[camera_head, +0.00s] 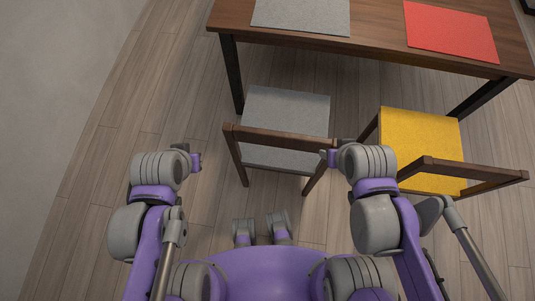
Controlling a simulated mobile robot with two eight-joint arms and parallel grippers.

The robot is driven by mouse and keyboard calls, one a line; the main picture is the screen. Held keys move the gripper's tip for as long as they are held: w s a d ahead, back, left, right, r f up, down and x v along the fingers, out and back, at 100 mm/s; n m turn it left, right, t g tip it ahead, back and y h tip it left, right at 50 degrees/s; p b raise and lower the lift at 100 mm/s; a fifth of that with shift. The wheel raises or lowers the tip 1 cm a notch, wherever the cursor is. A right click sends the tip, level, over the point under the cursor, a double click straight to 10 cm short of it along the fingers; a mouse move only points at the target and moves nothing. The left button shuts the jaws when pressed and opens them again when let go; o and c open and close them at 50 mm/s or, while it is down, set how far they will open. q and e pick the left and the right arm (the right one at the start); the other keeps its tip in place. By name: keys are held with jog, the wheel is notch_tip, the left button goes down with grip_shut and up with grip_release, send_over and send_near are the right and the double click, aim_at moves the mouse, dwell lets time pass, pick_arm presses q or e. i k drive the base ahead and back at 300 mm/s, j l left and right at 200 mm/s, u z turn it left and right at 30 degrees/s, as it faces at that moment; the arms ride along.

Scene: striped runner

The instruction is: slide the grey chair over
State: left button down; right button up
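The grey chair (287,105) stands on the floor in front of the table, with a grey seat and dark wooden frame. Its brown backrest bar (275,138) faces me. My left gripper (197,162) is left of the chair's left back post, with a visible gap. My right gripper (328,158) is at the right end of the backrest and overlaps the right post in the picture. Whether it touches the post I cannot tell. Both grippers are small and partly hidden by my wrists, so their fingers are not clear.
The wooden table (375,38) is beyond the chair, with a grey placemat (303,14) and a red placemat (450,29). A yellow chair (420,140) stands close on the right, near my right arm. The floor (160,90) on the left is clear up to a pale wall.

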aim_at(283, 134)
jog(key=l+u, duration=0.1)
jog(key=u, duration=1.65)
jog(key=k+l+u, duration=0.1)
jog(key=k, duration=0.35)
jog(key=k+l, duration=0.25)
jog(key=k, duration=0.2)
jog(key=k+l+u, duration=0.15)
jog(key=k, duration=0.3)
